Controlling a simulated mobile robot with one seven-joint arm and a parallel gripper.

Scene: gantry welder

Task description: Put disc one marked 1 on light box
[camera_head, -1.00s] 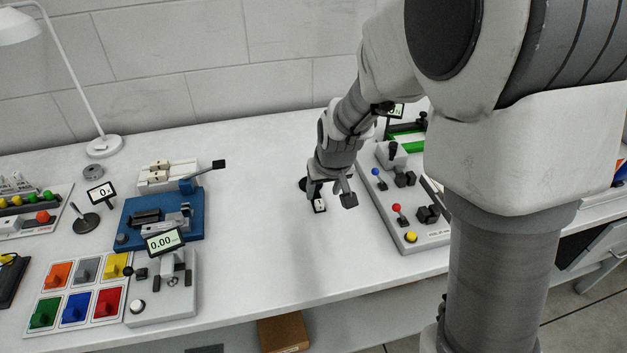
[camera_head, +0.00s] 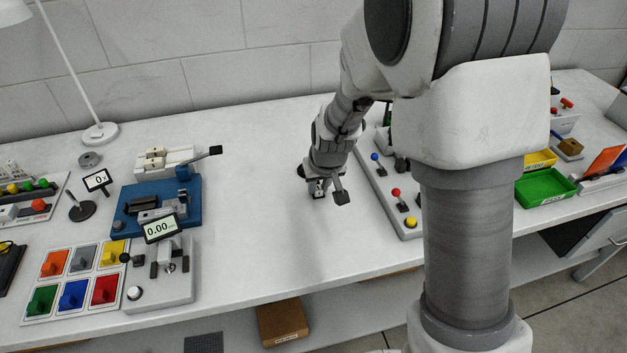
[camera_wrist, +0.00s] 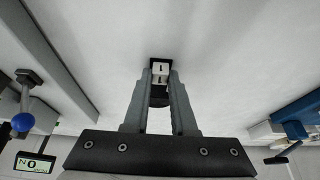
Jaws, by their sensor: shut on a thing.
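My gripper (camera_wrist: 160,82) is shut on a small black piece with a white face (camera_wrist: 160,70) in the wrist view. The face carries a dark mark that looks like a 1, so I take it as disc one. The fingers sit on either side of it, and its lower part is partly hidden between them. In the head view my gripper (camera_head: 322,190) is low over the bare middle of the table, with the white face (camera_head: 318,186) just showing. I cannot tell whether the piece touches the table. I cannot make out the light box for certain.
A panel with levers and a yellow button (camera_head: 410,222) stands close right of my gripper. A blue fixture (camera_head: 130,222), a 0.00 display (camera_head: 160,228) and coloured tiles (camera_head: 73,295) are at left. A green tray (camera_head: 545,187) lies far right. The table's middle is clear.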

